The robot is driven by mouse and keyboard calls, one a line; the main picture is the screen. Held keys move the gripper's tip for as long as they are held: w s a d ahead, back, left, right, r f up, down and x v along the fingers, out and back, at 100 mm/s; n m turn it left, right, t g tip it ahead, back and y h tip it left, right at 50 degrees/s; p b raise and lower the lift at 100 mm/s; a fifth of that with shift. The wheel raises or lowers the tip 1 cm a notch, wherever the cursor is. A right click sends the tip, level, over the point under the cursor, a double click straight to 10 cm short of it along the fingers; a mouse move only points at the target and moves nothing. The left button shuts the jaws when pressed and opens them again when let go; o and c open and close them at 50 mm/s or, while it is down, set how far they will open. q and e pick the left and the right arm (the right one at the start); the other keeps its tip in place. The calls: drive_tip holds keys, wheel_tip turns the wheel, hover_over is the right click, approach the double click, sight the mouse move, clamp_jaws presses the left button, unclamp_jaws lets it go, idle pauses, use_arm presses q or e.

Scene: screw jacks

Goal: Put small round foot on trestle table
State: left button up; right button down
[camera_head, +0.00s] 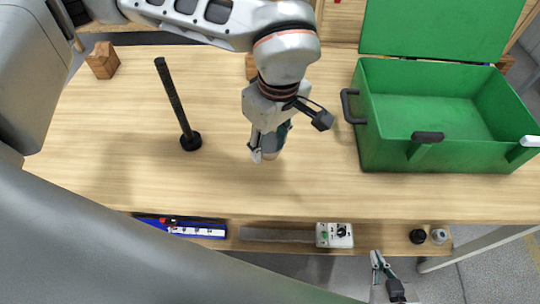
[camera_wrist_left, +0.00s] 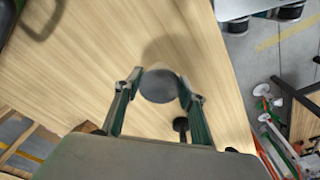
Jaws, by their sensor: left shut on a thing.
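My left gripper (camera_head: 268,148) is over the middle of the wooden trestle table (camera_head: 110,150), pointing down. In the left wrist view its two fingers (camera_wrist_left: 160,88) are shut on a small round foot (camera_wrist_left: 158,87), a grey disc seen face on. A soft shadow lies on the wood beside the disc. I cannot tell whether the foot touches the tabletop. In the head view the foot is mostly hidden by the fingers. My right gripper (camera_head: 384,268) is low at the bottom right, in front of the table; its jaw opening is unclear.
A black threaded rod on a round base (camera_head: 190,142) stands left of my left gripper. An open green box (camera_head: 440,150) fills the right. A wooden block (camera_head: 102,60) sits far left. The front ledge holds a blue tray (camera_head: 180,228), a control box (camera_head: 335,235) and small round parts (camera_head: 418,236).

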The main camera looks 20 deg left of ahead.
sight(268, 165)
use_arm(q)
drive_tip(key=shift+f, duration=2.75)
drive_tip(key=shift+f+b, duration=0.2)
drive_tip(key=shift+b, duration=0.1)
drive_tip(key=o, duration=1.3)
drive_tip(key=shift+c, duration=0.2)
drive_tip(key=r, duration=0.4)
drive_tip(key=d+r+p, duration=0.1)
drive_tip(key=r, duration=0.7)
drive_tip(key=shift+s+d+r, duration=0.15)
drive_tip(key=shift+s, duration=0.2)
